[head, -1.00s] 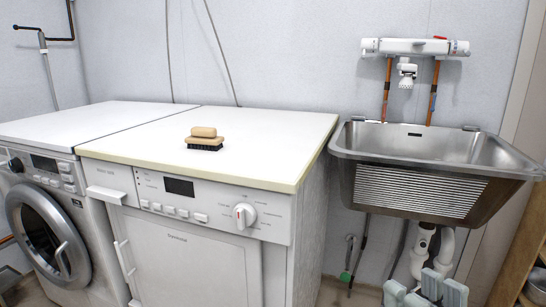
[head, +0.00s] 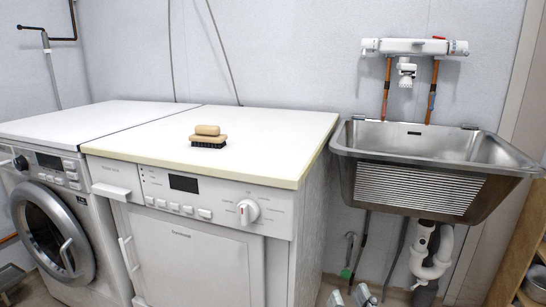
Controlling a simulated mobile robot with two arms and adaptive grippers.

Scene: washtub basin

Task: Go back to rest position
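My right gripper (head: 352,297) shows only by its fingertips at the bottom edge, right of the dishwasher and below the sink. The tips stand apart with a gap between them and nothing visible in it. Most of it is cut off by the frame. A small grey part at the lower left edge (head: 10,277) looks like my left gripper. It is too cut off to tell its finger state. Both are well away from the wooden brush (head: 208,137), which lies on the white worktop with its dark bristles down.
A metal washtub basin (head: 425,185) hangs on the wall at right, below a white tap (head: 415,47). A wooden shelf (head: 520,245) is at the right edge.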

